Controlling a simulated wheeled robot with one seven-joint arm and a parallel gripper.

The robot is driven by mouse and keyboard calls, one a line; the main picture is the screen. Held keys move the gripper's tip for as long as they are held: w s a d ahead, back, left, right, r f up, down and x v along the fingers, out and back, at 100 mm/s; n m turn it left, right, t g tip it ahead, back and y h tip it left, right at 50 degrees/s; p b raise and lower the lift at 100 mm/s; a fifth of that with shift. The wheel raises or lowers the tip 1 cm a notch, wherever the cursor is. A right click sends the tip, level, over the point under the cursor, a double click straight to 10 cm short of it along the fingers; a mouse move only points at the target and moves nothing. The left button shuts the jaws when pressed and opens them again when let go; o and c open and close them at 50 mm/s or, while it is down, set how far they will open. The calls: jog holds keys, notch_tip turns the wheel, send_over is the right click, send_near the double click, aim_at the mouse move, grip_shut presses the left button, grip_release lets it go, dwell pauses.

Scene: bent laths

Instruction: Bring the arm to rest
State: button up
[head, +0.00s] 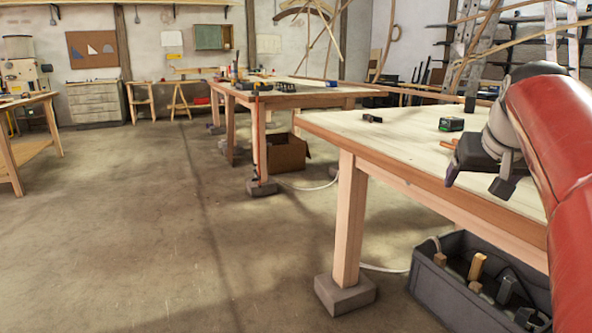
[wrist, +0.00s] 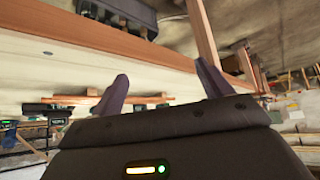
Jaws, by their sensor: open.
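My gripper (head: 476,181) is at the right of the head view, at the end of my red arm, in front of the near workbench (head: 400,150). Its dark fingers stand apart with nothing between them. In the wrist view my gripper (wrist: 160,88) shows two spread purple-grey fingers, and that picture looks upside down. The bench's wooden edge (wrist: 110,45) crosses behind the fingers there. I cannot tell the exact gap between the gripper and the bench top.
A green-and-black device (head: 451,124) and a small dark block (head: 372,119) lie on the near bench. A grey crate of tools (head: 425,285) stands on the floor below it. A cardboard box (head: 287,153) is under the far bench. The floor (head: 130,230) at left is clear.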

jog(key=s+a+f+n+g+y, duration=0.1)
jog(key=s+a+f, duration=0.8)
jog(key=s+f, duration=0.1)
jog(key=s+a+f+n+y, duration=0.1)
jog(key=s+a+f+n, duration=0.1)
jog(key=s+a+f, duration=0.6)
notch_tip(320, 180, down, 5)
jog(key=shift+s+a+f+g, duration=0.2)
jog(key=shift+s+a+g, duration=0.2)
jog(key=shift+s, duration=0.7)
